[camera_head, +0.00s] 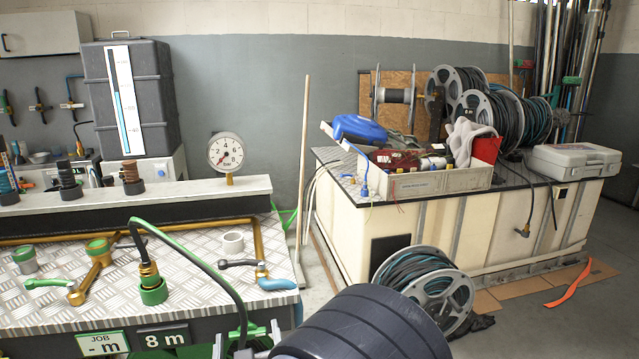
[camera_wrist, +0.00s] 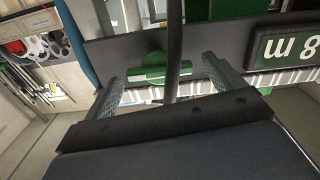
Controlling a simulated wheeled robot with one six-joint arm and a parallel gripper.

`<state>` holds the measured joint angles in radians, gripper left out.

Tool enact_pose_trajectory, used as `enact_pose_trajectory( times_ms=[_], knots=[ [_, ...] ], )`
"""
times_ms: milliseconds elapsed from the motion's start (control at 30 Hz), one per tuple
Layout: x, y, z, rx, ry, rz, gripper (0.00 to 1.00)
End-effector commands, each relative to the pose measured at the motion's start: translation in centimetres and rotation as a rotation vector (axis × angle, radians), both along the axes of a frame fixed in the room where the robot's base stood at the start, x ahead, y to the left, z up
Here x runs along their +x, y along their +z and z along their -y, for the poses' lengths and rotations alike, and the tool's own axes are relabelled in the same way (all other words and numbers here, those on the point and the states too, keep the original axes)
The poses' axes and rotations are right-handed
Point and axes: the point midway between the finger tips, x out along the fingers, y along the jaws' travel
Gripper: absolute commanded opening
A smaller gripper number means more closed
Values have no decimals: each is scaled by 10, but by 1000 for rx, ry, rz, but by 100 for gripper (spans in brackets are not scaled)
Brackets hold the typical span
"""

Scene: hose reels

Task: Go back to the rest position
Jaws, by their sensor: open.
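My gripper (camera_head: 247,338) is low at the front edge of the workbench (camera_head: 70,305), partly hidden by my dark ribbed arm. In the wrist view my gripper (camera_wrist: 163,68) has its two grey fingers spread wide. A dark hose (camera_wrist: 175,45) passes between or beyond the fingers; I see no finger closed on it. In the head view this hose (camera_head: 205,268) arcs from a brass fitting in a green coupling (camera_head: 153,291) down to a green holder on the bench front. The wrist view shows a green part (camera_wrist: 165,70) behind the hose.
The bench carries a blue-tipped tap (camera_head: 262,273), a brass tap (camera_head: 78,295), and a pressure gauge (camera_head: 226,152) behind. A hose reel (camera_head: 425,285) stands right of my arm. Floor (camera_head: 555,325) shows at right.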

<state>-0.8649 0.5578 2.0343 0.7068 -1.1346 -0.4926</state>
Motion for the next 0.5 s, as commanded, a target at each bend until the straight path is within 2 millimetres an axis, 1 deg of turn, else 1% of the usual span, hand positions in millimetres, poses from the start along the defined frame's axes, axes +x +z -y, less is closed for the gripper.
enact_pose_trajectory(
  times_ms=[33, 67, 100, 200, 500],
  knots=[
    [0, 4, 0, -32, 1, 4, 89],
    [0, 4, 0, -50, 2, 9, 89],
    [-12, 0, 1, -42, 5, 9, 89],
    [-33, 0, 6, -41, 6, 10, 89],
    [-86, 0, 19, -39, 5, 10, 89]
  ],
)
